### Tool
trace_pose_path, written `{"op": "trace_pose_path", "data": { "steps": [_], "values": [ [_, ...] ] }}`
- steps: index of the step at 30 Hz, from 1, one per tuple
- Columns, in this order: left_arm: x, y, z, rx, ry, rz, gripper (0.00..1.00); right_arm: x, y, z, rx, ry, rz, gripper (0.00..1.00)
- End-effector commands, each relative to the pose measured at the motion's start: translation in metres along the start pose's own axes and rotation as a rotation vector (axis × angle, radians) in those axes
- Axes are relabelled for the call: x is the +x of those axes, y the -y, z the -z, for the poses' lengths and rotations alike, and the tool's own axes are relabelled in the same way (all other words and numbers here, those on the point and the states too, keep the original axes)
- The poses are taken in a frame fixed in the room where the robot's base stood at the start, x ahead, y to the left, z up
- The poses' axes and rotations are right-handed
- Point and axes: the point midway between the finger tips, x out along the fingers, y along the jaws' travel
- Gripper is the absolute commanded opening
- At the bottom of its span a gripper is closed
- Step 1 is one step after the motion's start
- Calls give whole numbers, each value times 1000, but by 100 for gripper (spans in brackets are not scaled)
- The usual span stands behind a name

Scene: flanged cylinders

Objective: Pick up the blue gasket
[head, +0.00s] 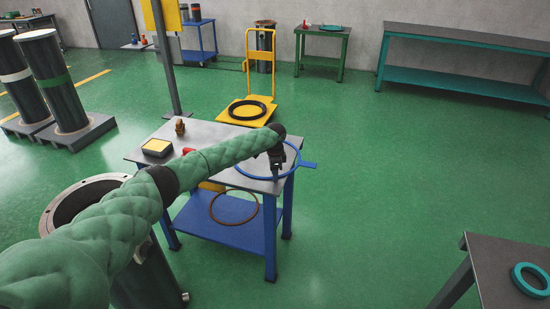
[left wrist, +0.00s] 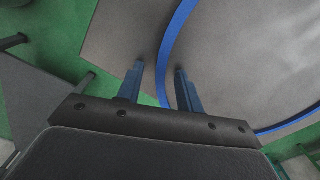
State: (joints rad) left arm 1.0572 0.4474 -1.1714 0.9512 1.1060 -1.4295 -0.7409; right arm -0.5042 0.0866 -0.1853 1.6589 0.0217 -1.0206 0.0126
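The blue gasket (head: 307,164) is a thin flat ring with a tab, on the grey top of the blue-framed table, at its right end. Its tab sticks out past the table's right edge. My left gripper (head: 276,172) points down over the ring in the head view and hides part of it. In the left wrist view the two fingers of my left gripper (left wrist: 159,80) are apart. The blue band of the gasket (left wrist: 165,52) runs between them, with a gap on each side. My right gripper is not in view.
On the same table (head: 205,131) are a yellow-topped box (head: 157,147), a small brown fitting (head: 180,127) and a red item (head: 187,151). A brown ring (head: 233,222) is on the lower shelf. A flanged cylinder (head: 62,205) stands at left. A teal ring (head: 532,280) lies on the right table.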

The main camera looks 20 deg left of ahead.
Motion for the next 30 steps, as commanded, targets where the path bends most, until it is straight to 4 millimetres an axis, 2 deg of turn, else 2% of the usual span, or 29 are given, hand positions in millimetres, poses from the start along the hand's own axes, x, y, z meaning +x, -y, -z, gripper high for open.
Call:
{"op": "trace_pose_path", "data": {
  "steps": [15,16,21,30],
  "values": [
    [3,0,0,1,0,0,36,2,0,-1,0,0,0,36],
    [3,0,0,1,0,0,34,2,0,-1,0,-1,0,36],
    [3,0,0,1,0,0,1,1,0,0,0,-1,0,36],
    [3,0,0,1,0,0,0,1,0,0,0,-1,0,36]
  ]
}}
